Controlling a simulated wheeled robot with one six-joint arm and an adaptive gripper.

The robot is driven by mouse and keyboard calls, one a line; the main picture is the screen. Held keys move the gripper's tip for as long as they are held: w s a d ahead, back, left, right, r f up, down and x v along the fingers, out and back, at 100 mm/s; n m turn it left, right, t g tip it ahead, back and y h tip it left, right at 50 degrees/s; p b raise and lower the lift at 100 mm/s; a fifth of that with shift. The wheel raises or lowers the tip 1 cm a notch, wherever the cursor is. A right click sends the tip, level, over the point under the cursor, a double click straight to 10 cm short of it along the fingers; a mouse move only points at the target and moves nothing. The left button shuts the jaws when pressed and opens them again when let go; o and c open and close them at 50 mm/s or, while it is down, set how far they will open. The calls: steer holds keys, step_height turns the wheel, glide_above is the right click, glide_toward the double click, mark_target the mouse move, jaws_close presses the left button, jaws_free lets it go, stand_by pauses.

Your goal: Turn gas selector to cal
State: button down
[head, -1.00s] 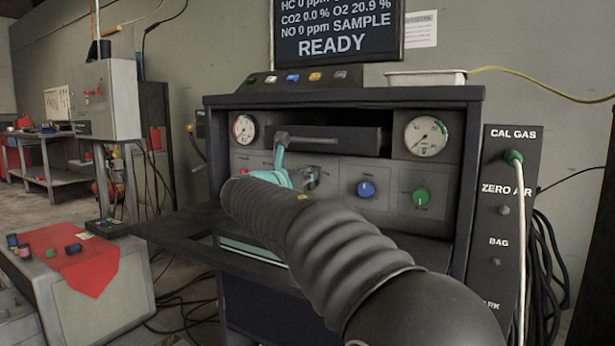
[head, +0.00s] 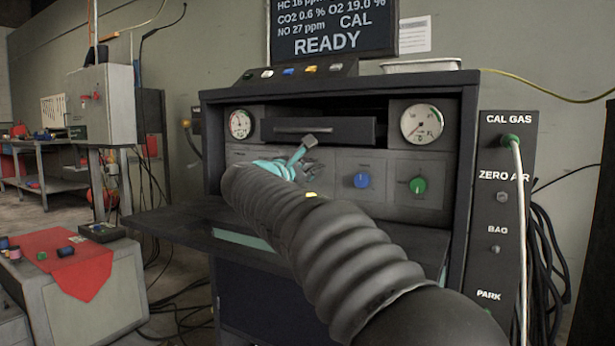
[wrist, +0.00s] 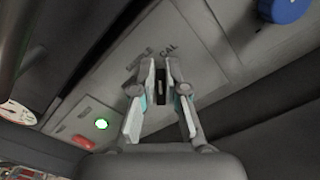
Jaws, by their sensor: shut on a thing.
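The gas selector (wrist: 161,88) is a small dark handle on the grey panel, seen in the wrist view with a CAL label at its upper right and a partly hidden label at its upper left. My gripper (wrist: 161,76) is shut on the selector, one finger on each side. In the head view my gripper (head: 306,166) is at the panel, left of the blue knob, and hides most of the selector. The wall display (head: 333,28) reads CAL and READY.
A blue knob (head: 362,181) and a green knob (head: 417,185) are to the right on the panel. A drawer front (head: 318,131) is just above my gripper, and a dark shelf (head: 205,237) juts out below. A hose runs from the CAL GAS port (head: 510,141).

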steer(key=shift+w+f+m+b, duration=0.15)
steer(key=shift+f+m+b, duration=0.45)
steer(key=shift+m, duration=0.4)
steer(key=shift+r, duration=0.1)
steer(key=c, duration=1.3)
jaws_free()
steer(key=shift+c, duration=0.2)
steer(key=shift+o, duration=0.7)
steer(key=shift+w, duration=0.15)
steer(key=shift+r, duration=0.1)
steer(key=v, duration=1.2)
